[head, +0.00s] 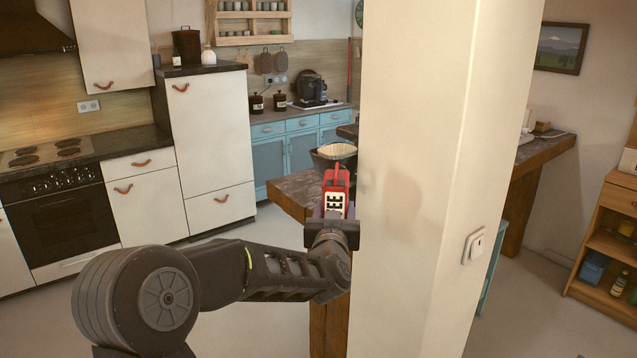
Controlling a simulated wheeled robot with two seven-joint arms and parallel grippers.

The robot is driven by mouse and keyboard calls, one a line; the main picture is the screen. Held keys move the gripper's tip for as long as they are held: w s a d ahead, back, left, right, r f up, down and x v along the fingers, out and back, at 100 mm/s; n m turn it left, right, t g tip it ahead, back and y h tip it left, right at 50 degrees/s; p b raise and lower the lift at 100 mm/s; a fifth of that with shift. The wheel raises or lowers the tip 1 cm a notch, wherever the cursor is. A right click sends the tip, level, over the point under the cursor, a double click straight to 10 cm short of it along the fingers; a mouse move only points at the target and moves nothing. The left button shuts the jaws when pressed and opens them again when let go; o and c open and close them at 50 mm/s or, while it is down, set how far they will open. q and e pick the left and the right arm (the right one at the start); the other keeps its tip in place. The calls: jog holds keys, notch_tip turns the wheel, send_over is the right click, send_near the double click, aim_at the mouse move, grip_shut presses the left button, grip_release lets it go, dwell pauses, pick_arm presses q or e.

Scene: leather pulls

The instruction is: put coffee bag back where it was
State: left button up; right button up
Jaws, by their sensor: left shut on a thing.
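The coffee bag (336,186) is a small red and white packet with dark print. My left gripper (334,212) is shut on its lower part and holds it upright in front of a wooden table or counter, close to the left side of the pale pillar. My left arm reaches in from the lower left. My right gripper is not in view.
The wide pillar (430,150) blocks much of the middle right. A wooden table (292,190) stands behind the bag, with a grey container (332,155) on it. A blue cabinet (302,150) carries a coffee machine (311,88) and dark canisters. Clear floor lies at left.

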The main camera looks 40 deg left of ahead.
pick_arm(q)
jog(key=w+d+f+m+t+h+b, duration=0.1)
jog(key=d+f+m+t+h+b, duration=0.2)
jog(key=d+f, duration=1.15)
jog(key=s+d+f+m+h, duration=0.3)
jog(key=d+f+h, duration=0.3)
jog(key=d+f, duration=0.2)
jog(key=shift+s+d, duration=0.35)
jog(key=shift+d, duration=0.8)
